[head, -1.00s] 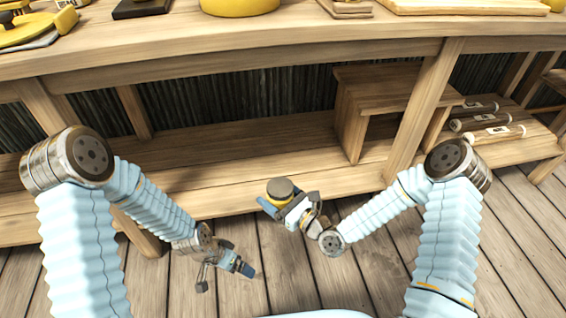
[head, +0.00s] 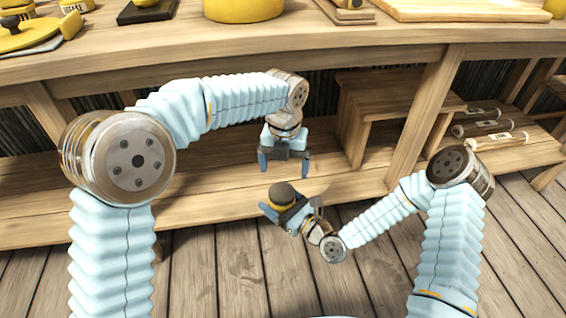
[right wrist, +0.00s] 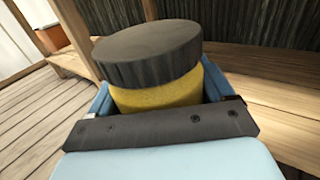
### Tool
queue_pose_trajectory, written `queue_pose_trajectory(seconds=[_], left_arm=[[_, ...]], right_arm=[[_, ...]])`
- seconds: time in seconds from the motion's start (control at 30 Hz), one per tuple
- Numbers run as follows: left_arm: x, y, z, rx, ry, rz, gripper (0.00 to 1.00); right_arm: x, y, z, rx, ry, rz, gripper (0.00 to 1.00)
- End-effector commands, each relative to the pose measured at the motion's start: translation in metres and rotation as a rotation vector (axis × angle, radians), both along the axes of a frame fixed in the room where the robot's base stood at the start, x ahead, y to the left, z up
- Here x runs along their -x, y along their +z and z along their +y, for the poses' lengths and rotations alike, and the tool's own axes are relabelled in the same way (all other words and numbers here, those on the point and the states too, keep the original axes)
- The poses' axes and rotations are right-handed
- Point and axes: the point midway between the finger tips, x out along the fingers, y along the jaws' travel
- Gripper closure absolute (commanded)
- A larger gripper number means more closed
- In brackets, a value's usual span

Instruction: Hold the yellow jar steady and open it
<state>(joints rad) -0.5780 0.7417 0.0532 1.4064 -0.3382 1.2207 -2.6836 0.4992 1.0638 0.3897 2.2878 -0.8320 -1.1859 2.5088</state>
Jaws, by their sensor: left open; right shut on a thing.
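The yellow jar (right wrist: 158,97) with its dark ridged lid (right wrist: 148,52) sits between the blue fingers of my right gripper in the right wrist view. The lid is on the jar. In the head view the dark lid (head: 282,193) shows at the end of my right gripper (head: 283,209), which is shut on the jar and holds it in front of the low shelf. My left gripper (head: 284,168) is open and empty. Its fingers point down, above and slightly behind the jar in the picture, apart from the lid.
A wooden counter (head: 200,47) runs across the back, with a yellow pot (head: 243,8) and cutting boards (head: 460,8) on it. Below is a low shelf (head: 210,205) and a wooden step box (head: 385,95). Rolled items (head: 495,140) lie at the right. The plank floor is clear.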

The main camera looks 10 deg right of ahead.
Motion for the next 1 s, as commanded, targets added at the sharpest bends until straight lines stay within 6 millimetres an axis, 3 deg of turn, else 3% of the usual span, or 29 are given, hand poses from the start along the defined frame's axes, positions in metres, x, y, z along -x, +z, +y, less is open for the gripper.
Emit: queue_pose_trajectory(seconds=[0.4,0.8,1.0], left_arm=[[0.001,-0.064,0.0,-0.002,0.0,0.003,0.05],[0.0,-0.075,0.0,-0.001,0.001,0.002,0.05],[0.0,-0.075,0.0,0.0,0.001,0.002,0.34]], right_arm=[[0.0,0.0,0.0,-0.001,0.0,-0.001,1.0],[0.0,0.0,0.0,-0.001,0.0,-0.001,1.0],[0.0,0.0,0.0,-0.001,0.0,-0.001,1.0]])
